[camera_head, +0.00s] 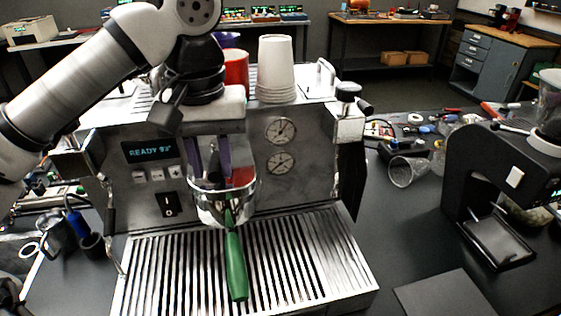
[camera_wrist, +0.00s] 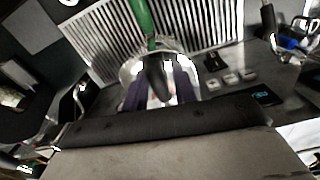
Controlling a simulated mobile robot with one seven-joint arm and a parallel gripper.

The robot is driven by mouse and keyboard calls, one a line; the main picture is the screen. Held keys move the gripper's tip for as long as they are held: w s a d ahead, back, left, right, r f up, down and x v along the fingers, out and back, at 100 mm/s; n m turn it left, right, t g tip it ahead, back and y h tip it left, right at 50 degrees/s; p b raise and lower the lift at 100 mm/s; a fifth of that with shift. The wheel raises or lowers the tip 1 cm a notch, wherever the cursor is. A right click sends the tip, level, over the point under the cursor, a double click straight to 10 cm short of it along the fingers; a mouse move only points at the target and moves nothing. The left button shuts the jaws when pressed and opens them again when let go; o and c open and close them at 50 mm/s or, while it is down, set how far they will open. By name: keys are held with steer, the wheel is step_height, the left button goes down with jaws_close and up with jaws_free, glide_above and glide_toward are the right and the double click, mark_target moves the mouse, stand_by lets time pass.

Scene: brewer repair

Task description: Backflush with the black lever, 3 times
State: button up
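The espresso machine (camera_head: 300,190) fills the middle of the head view, its display reading READY 93°. A metal portafilter (camera_head: 222,205) with a green handle (camera_head: 236,265) sits at its front, the handle pointing down toward the drip tray. My gripper (camera_head: 210,165) points down in front of the machine, just above the portafilter, its purple fingers apart. In the wrist view a black lever (camera_wrist: 155,75) shows between the fingers, with some gap on each side. I cannot tell whether either finger touches it.
The slotted drip tray (camera_head: 170,280) lies below. Paper cups (camera_head: 276,70) and a red cup (camera_head: 236,70) stand on top of the machine. A black grinder (camera_head: 470,170) stands at right, and small tools and a glass (camera_head: 405,170) lie between. Dark pitchers (camera_head: 90,243) stand at left.

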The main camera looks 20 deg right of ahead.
steer(key=shift+w+a+m, duration=0.25)
steer(key=shift+a+m, duration=0.3)
steer(key=shift+m, duration=0.35)
steer(key=shift+w+a+m, duration=0.25)
steer(key=shift+a+m, duration=0.25)
steer(key=shift+m, duration=0.4)
stand_by(2.5)
steer(key=shift+s+d+n, duration=0.35)
steer(key=shift+d+n, duration=0.3)
steer(key=shift+n, duration=0.45)
steer(key=shift+s+d+n, duration=0.3)
steer(key=shift+d+n, duration=0.35)
steer(key=shift+n, duration=0.45)
steer(key=shift+s+d+n, duration=0.1)
steer(key=shift+d+n, duration=0.75)
steer(key=shift+n, duration=0.35)
steer(key=shift+s+d+n, duration=0.1)
steer(key=shift+d+n, duration=0.7)
steer(key=shift+n, duration=0.4)
steer(key=o, duration=0.4)
step_height(320, 180, up, 7)
